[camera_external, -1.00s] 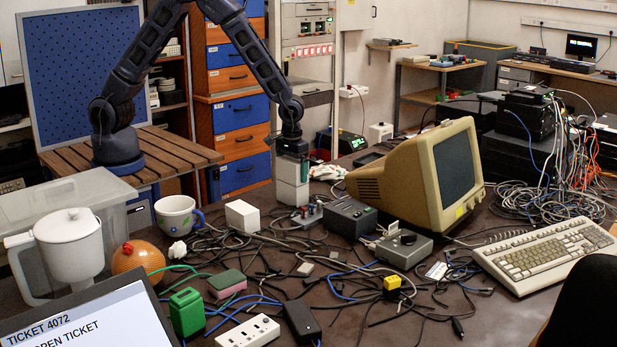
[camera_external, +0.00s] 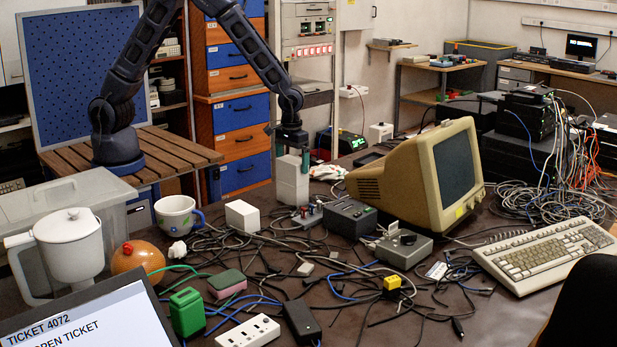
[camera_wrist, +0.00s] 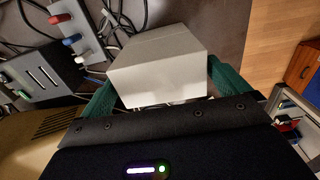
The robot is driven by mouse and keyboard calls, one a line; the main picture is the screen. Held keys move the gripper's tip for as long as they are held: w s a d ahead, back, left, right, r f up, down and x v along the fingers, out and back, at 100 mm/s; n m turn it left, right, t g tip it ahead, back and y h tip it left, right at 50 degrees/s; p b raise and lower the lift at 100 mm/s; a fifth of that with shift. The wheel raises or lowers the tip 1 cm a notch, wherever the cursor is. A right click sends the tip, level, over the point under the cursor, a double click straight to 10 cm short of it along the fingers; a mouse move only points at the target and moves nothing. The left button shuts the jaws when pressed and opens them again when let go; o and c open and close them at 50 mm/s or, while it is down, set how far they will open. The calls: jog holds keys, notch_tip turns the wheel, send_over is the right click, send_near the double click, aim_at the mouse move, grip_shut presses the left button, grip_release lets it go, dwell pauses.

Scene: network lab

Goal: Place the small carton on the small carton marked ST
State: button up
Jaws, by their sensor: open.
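A pale, upright carton shape (camera_external: 289,182) stands on the table behind the small connector block. No ST mark is readable on it, and I cannot tell whether it is one carton or two stacked. My gripper (camera_external: 293,152) is above and around its top, pointing down, with the fingers apart. In the wrist view, a pale carton (camera_wrist: 158,62) lies between the green fingers of my gripper (camera_wrist: 158,88); contact with either finger is unclear. A second, low white carton (camera_external: 242,216) sits to the left on the table, apart from my gripper; no mark is readable on it.
A beige monitor (camera_external: 425,180) and a dark grey box (camera_external: 350,216) stand to the right. A connector block (camera_external: 307,215) is close in front of the upright carton. A cup (camera_external: 176,217) stands left. Tangled cables cover much of the table.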

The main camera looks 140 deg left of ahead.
aim_at(292, 160)
notch_tip(292, 160, up, 8)
jog(key=shift+r, duration=0.25)
jog(key=shift+d+r, duration=0.1)
jog(key=shift+r, duration=0.1)
jog(key=s+d+r+m+t, duration=0.1)
jog(key=s+d+r+m, duration=0.3)
jog(key=d+r, duration=0.7)
jog(key=s+d+r+m+t, duration=0.1)
jog(key=s+d+r+m, duration=0.35)
jog(key=d+r, duration=0.6)
jog(key=s+d+r+m+t, duration=0.2)
jog(key=s+d+m, duration=0.7)
jog(key=s+d, duration=0.8)
jog(key=shift+s+d+t, duration=0.15)
jog(key=shift+s+t, duration=0.15)
jog(key=shift+s, duration=0.5)
jog(key=shift+w+r+m, duration=0.1)
jog(key=shift+m, duration=0.15)
